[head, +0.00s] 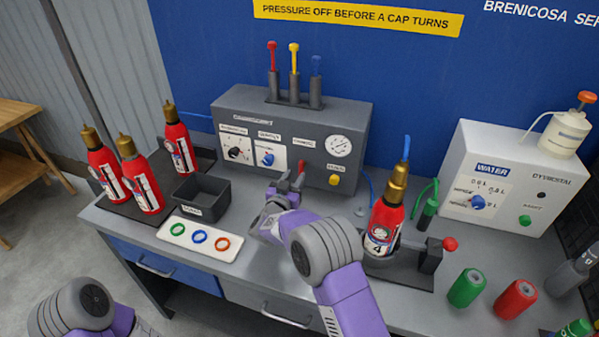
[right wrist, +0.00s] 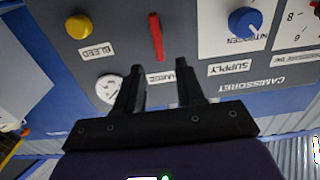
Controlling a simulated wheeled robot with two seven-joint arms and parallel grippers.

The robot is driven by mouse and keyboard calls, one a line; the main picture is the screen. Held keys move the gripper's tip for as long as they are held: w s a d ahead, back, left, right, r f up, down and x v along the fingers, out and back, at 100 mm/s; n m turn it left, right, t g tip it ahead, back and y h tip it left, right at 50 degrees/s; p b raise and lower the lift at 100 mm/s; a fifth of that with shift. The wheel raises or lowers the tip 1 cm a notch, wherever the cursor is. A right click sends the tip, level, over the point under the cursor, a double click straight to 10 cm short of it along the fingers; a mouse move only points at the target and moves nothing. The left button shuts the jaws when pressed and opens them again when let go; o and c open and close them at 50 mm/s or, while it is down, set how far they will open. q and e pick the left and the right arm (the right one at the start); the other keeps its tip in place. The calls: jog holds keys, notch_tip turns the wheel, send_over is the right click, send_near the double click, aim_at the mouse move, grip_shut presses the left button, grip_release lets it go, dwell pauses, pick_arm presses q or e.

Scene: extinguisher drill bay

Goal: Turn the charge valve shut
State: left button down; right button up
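The charge valve is a red lever (head: 301,167) on the front of the grey charging box (head: 232,118). In the right wrist view, which is turned upside down, the red lever (right wrist: 156,37) lies between the lines of my two fingers, just beyond their tips. Its label is partly hidden by a finger. My right gripper (head: 291,182) is in front of the box with its fingers apart; it also shows open and empty in the right wrist view (right wrist: 161,64). Only a piece of my left arm shows at the lower left; its gripper is out of view.
A yellow bleed button (head: 335,180), a gauge (head: 340,146) and a blue supply knob (head: 267,159) share the panel. An extinguisher (head: 385,222) stands in a holder right of my arm. A dark bin (head: 203,196) and a ring tray (head: 200,239) lie left.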

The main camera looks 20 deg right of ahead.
aim_at(300, 166)
jog(key=shift+b+x, duration=0.35)
jog(key=shift+x, duration=2.65)
jog(key=shift+c, duration=0.4)
grip_shut()
